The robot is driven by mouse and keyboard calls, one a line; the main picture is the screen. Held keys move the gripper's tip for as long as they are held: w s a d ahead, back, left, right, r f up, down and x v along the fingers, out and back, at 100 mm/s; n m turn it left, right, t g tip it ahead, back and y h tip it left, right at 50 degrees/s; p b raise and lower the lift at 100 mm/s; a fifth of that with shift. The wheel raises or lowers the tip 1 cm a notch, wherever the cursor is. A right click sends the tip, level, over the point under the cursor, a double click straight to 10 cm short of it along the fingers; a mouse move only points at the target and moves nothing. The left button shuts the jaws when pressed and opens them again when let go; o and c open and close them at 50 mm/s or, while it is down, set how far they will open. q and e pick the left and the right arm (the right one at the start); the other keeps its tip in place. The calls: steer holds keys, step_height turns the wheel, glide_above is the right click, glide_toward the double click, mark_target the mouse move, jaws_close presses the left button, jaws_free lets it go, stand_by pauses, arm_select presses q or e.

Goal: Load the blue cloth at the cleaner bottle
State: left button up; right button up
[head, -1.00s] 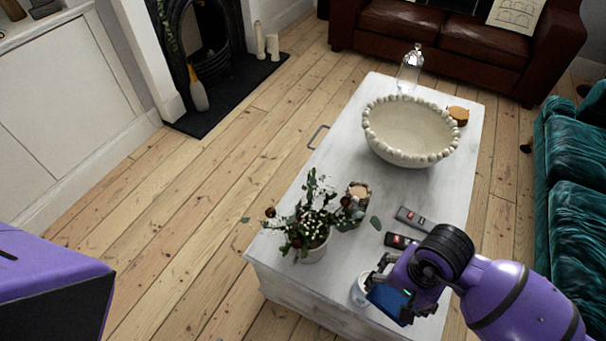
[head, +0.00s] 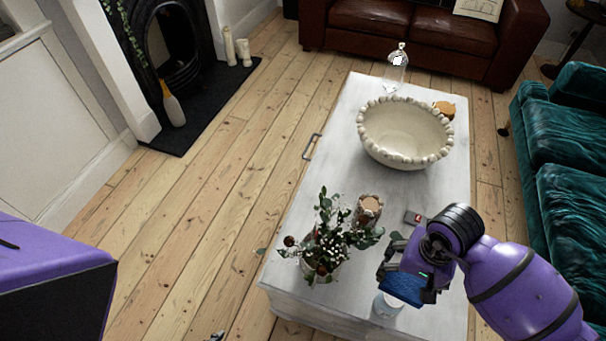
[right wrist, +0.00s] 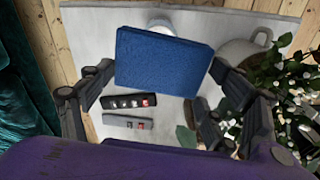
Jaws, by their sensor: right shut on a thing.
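The blue cloth (head: 402,289) is a folded block in my right gripper (head: 396,276), held over the near end of the white table (head: 345,225). In the right wrist view the cloth (right wrist: 163,60) sits between the spread fingers of the right gripper (right wrist: 160,90), which are shut on it. A clear bottle with a pale top (head: 396,68), perhaps the cleaner bottle, stands at the table's far end, well away from the cloth.
A beaded bowl (head: 405,133) and an orange-brown object (head: 444,109) are near the bottle. A potted plant (head: 322,250), a candle holder (head: 368,210), remotes (right wrist: 130,102) and a white cup (head: 386,307) are at the near end. A green sofa (head: 570,160) borders the right.

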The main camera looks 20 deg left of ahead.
mark_target(404, 284)
steer(key=shift+f+n, duration=0.15)
steer(key=shift+n, duration=0.25)
steer(key=shift+s+d+f+b, duration=0.1)
steer(key=shift+f+b, duration=0.2)
steer(key=shift+f, duration=0.2)
step_height(404, 284, down, 4)
steer(key=shift+r+b, duration=0.25)
steer(key=shift+b, duration=0.8)
steer(key=shift+f+b, duration=0.45)
steer(key=shift+f, duration=0.25)
arm_select(q)
steer(key=f, duration=0.3)
steer(key=shift+s+f, duration=0.1)
steer(key=shift+s, duration=0.25)
steer(key=shift+s+f+b, duration=0.25)
steer(key=shift+f+b, duration=0.2)
steer(key=shift+f, duration=0.05)
arm_select(e)
steer(key=shift+f, duration=0.55)
steer(key=shift+r, duration=0.1)
